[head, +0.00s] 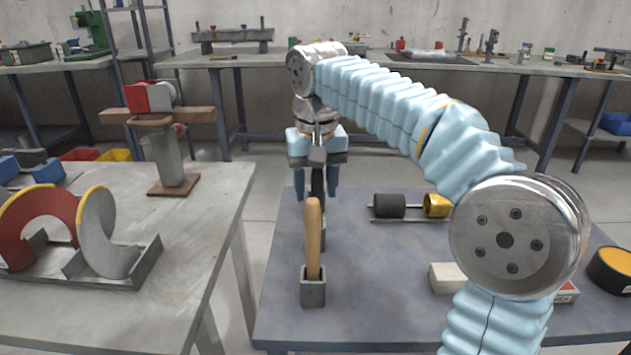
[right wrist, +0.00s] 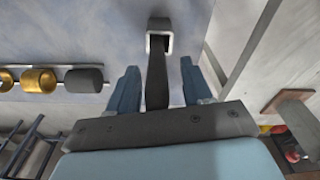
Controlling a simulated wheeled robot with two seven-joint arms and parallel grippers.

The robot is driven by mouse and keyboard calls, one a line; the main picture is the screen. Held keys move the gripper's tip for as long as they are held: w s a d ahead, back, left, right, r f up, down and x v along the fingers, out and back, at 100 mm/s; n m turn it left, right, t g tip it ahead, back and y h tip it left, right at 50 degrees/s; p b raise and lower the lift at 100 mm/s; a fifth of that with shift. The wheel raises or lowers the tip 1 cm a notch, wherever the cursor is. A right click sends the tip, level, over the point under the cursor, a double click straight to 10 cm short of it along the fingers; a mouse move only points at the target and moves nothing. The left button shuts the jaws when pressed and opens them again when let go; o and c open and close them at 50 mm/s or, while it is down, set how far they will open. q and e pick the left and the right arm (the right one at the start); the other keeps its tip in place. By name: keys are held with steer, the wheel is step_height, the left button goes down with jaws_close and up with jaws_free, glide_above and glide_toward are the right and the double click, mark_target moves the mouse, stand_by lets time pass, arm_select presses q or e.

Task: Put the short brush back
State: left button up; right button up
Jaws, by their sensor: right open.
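My right gripper (head: 316,190) points down over the blue-grey table, with its two blue fingers apart. In the right wrist view the open fingers (right wrist: 155,80) stand either side of a dark upright handle (right wrist: 156,75), with visible gaps. That handle rises from a small square grey cup (right wrist: 160,26). In the head view the dark handle (head: 317,182) is partly hidden behind a wooden handle. The wooden handle (head: 313,240) stands upright in a nearer grey cup (head: 313,293), in front of the gripper. No bristles show, so I cannot tell which handle is the short brush's. My left gripper is not in view.
A black roller (head: 389,206) and a gold roller (head: 436,206) lie on a rail to the right. A pale block (head: 447,278) lies partly behind my arm. The grey table (head: 205,225) at left carries a metal tray with curved auger pieces (head: 97,232) and a stand (head: 172,150).

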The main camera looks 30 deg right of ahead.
step_height(320, 180, up, 12)
steer(key=s+p, duration=0.1)
steer(key=p, duration=0.2)
steer(key=shift+a, duration=0.25)
steer(key=shift+s, duration=0.1)
